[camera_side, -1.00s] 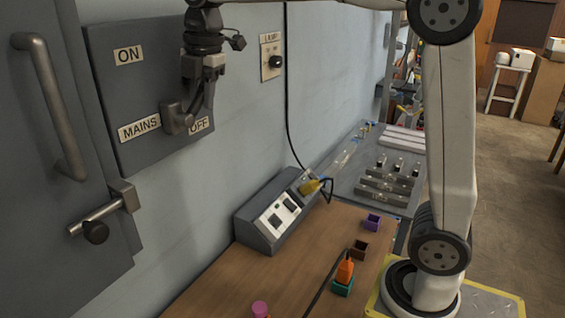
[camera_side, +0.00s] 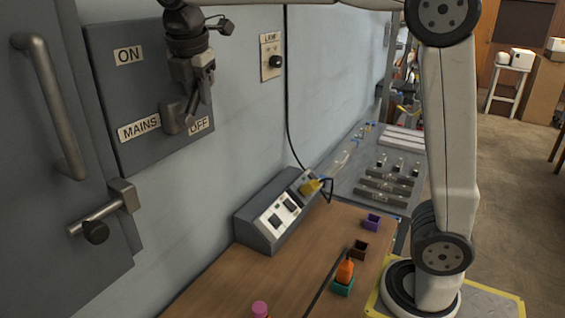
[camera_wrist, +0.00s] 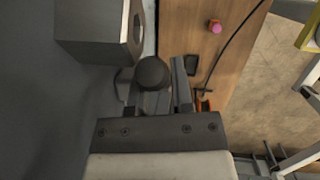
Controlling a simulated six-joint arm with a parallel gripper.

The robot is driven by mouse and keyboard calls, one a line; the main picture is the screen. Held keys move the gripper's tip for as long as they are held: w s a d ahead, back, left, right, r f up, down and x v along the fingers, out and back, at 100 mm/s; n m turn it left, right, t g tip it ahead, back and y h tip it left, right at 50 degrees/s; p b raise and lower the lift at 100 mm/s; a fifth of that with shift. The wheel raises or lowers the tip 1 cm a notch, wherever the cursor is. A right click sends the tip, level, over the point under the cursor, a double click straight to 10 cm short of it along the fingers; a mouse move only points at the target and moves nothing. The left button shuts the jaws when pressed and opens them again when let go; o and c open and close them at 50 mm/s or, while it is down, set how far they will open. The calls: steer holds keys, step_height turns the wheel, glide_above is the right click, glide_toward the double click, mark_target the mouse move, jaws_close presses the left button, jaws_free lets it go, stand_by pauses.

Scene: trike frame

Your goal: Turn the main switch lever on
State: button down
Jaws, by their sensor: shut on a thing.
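The switch panel (camera_side: 140,85) is a grey plate on the wall, marked ON at the top and MAINS and OFF lower down. The switch's grey pivot block (camera_side: 173,119) sits between the MAINS and OFF labels. My gripper (camera_side: 197,105) hangs in front of it, pointing down, near the OFF label. In the wrist view the dark round knob of the lever (camera_wrist: 152,71) lies between the two fingers of my gripper (camera_wrist: 155,83), which are shut on it. In the side view my gripper hides most of the lever.
A cabinet door with a bar handle (camera_side: 52,110) and a latch (camera_side: 97,222) is left of the panel. A lamp switch plate (camera_side: 271,57) is on the wall to the right. A sloped control box (camera_side: 272,215) stands on the wooden bench below.

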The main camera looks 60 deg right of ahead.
steer(key=shift+a+r+h, duration=0.2)
steer(key=shift+a+h, duration=0.15)
steer(key=shift+h, duration=0.45)
steer(key=c, duration=0.5)
jaws_free()
steer(key=shift+r, duration=0.15)
steer(key=v, duration=0.7)
steer(key=shift+a+r, duration=0.15)
steer(key=shift+r, duration=0.05)
